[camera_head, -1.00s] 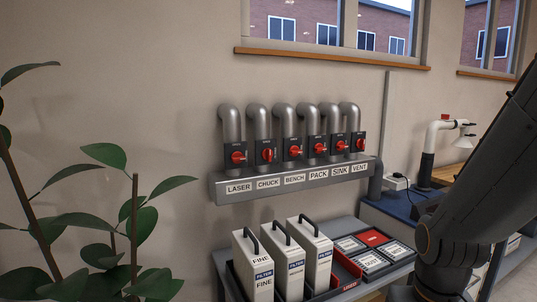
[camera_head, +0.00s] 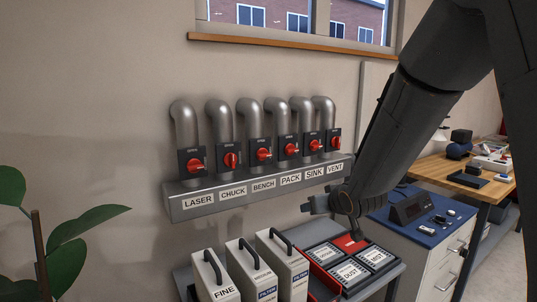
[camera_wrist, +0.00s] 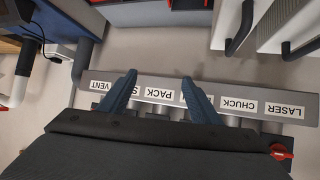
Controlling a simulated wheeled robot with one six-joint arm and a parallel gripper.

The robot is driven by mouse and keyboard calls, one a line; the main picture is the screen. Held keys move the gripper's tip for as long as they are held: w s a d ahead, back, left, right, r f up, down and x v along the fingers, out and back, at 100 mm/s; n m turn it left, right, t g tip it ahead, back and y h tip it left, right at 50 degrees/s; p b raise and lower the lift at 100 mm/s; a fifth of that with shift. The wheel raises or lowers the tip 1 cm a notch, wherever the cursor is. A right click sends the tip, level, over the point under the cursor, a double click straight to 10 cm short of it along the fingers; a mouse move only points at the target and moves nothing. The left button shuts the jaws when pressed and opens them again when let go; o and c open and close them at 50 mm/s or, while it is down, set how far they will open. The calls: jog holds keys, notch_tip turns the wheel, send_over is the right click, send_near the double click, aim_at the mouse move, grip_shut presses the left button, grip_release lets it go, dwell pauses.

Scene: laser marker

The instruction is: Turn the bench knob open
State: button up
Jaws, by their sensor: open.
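The bench knob (camera_head: 263,154) is a red handle on a dark plate, third from the left in a row of grey pipes. Its handle looks roughly sideways. The BENCH label (camera_head: 263,185) is on the grey rail below it. My gripper (camera_wrist: 160,90) is open and empty in the wrist view, its two blue-grey fingers spread before the rail. There the labels appear upside down, the right finger partly covers the BENCH label, and the bench knob is hidden. In the head view my gripper is low and right of the knob, apart from it, near the rail's right end.
Similar red knobs flank it: the chuck knob (camera_head: 231,160) is upright, the pack knob (camera_head: 291,149) roughly sideways. White filter boxes (camera_head: 247,270) with black handles stand below the rail. A tray of labelled tiles (camera_head: 350,268) lies right of them. A blue-topped cabinet (camera_head: 425,222) stands further right.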

jog(key=w+a+r+n+t+y, duration=0.2)
jog(key=w+a+r+t+y, duration=0.15)
jog(key=w+a+r, duration=0.3)
jog(key=n+y, duration=0.2)
jog(key=y, duration=0.2)
send_near(266, 155)
jog(key=x, duration=0.2)
jog(key=p+x, duration=0.3)
jog(key=x, duration=0.4)
jog(key=shift+c, duration=0.2)
jog(key=c, duration=1)
